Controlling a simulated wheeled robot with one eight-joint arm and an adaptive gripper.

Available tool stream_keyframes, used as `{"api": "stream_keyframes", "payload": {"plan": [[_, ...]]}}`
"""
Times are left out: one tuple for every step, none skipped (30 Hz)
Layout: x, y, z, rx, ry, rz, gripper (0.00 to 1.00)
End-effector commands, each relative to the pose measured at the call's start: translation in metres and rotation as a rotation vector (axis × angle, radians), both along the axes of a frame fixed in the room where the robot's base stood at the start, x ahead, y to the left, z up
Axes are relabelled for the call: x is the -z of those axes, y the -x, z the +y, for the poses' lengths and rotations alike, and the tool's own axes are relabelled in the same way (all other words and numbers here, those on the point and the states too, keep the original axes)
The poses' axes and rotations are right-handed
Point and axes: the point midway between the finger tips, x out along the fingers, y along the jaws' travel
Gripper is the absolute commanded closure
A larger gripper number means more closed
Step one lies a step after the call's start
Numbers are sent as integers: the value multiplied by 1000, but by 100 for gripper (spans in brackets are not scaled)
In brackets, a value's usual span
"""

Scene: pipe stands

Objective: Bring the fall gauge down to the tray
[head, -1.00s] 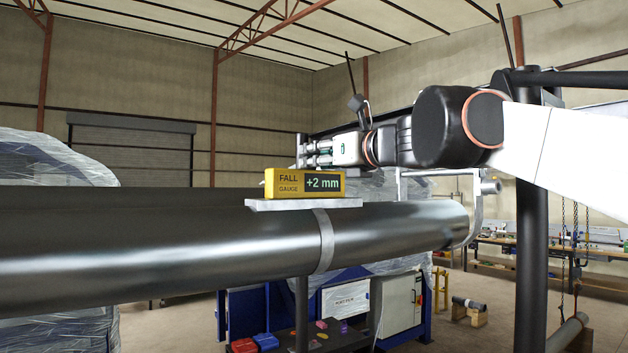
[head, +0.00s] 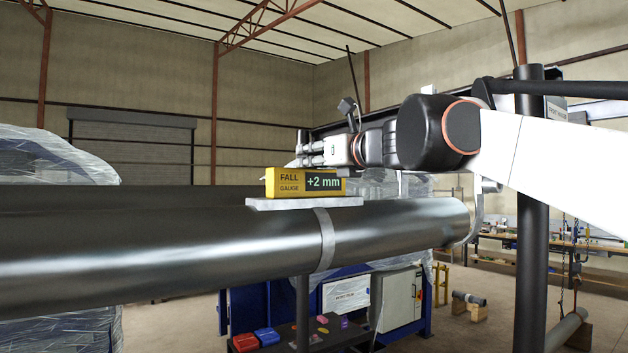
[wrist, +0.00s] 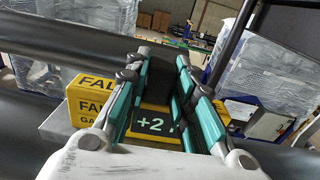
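The yellow fall gauge (head: 288,183) reads +2 mm. It rests on a flat grey plate (head: 262,204) on top of the large dark pipe. My gripper (head: 308,155) is just above and behind the gauge's top edge in the head view, with its fingers pointing left. In the wrist view the gauge (wrist: 86,98) shows left of and between the spread green-padded fingers (wrist: 158,98). A gap stays between the fingers, and I see no clear grip on the gauge. A dark tray-like surface (head: 322,339) with small coloured items lies low beneath the pipe.
The large pipe (head: 150,250) crosses the left and middle, with a grey band (head: 326,240) round it. A dark upright post (head: 531,240) stands at the right. Red and blue bins (head: 267,337) are below. Wrapped stacks (head: 45,160) stand behind on the left.

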Motion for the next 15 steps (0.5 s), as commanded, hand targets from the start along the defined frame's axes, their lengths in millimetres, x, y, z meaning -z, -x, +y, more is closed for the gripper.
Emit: {"api": "stream_keyframes", "payload": {"plan": [[0,0,0,0,0,0,100],[0,0,0,0,0,0,100],[0,0,0,0,0,0,100],[0,0,0,0,0,0,100],[0,0,0,0,0,0,100],[0,0,0,0,0,0,100],[-1,0,0,0,0,0,100],[-1,0,0,0,0,0,100],[-2,0,0,0,0,0,100],[-2,0,0,0,0,0,100],[-3,0,0,0,0,0,100],[-4,0,0,0,0,0,100],[-5,0,0,0,0,0,100],[-7,0,0,0,0,0,100],[-8,0,0,0,0,0,100]]}}
